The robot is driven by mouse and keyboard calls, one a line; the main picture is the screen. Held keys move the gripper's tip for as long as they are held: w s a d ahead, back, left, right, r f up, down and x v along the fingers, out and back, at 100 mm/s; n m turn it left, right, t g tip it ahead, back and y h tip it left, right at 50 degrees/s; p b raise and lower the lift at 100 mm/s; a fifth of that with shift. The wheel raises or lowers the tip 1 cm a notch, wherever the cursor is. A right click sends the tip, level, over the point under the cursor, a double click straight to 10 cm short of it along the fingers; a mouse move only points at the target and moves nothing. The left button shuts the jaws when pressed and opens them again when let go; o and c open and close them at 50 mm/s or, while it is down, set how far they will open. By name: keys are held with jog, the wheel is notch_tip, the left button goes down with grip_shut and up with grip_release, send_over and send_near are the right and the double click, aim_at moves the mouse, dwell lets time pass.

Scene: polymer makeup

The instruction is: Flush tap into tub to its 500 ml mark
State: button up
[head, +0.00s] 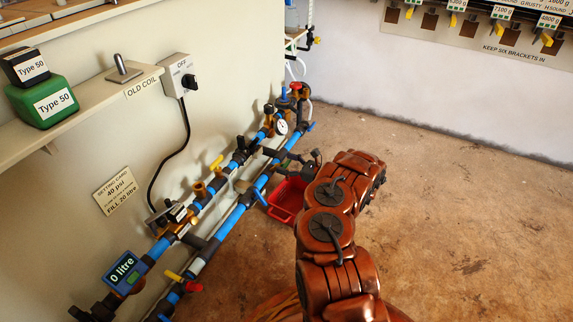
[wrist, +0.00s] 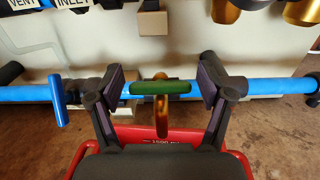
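The flush tap appears to be the small brass tap (wrist: 162,118) with a green handle (wrist: 160,88) on the lower blue pipe, in the wrist view. The handle lies crosswise to the spout. My gripper (wrist: 162,82) is open, with one dark finger on each side of the handle and gaps between. In the head view my gripper (head: 303,161) is beside the lower pipe, above the red tub. The red tub (head: 283,208) stands on the floor below the pipe. In the wrist view its rim (wrist: 185,136) shows a "1500" mark; the 500 ml mark and any water are hidden.
A blue tap handle (wrist: 58,101) sits left of the green one. A pressure gauge (head: 282,127) and a red knob (head: 296,86) are farther along the pipes. A meter (head: 125,272) reads 0 litre. The brown floor (head: 470,190) at right is clear.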

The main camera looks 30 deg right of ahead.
jog(key=c, duration=0.9)
jog(key=shift+n, duration=0.3)
jog(key=shift+f+n+y, duration=0.1)
jog(key=shift+n+y, duration=0.3)
jog(key=shift+n, duration=0.2)
jog(key=n+g+y, duration=0.1)
jog(key=n, duration=0.2)
jog(key=n+g+y, duration=0.1)
jog(key=n+g, duration=0.1)
jog(key=shift+s+n, duration=0.1)
jog(key=shift+n, duration=0.3)
jog(key=n+g, duration=0.1)
jog(key=n, duration=0.2)
jog(key=n+g+y, duration=0.1)
jog(key=n+g, duration=0.1)
jog(key=n, duration=0.2)
jog(key=shift+s+a+g, duration=0.1)
jog(key=shift+a+g, duration=0.05)
jog(key=shift+g, duration=0.15)
jog(key=o, duration=1.2)
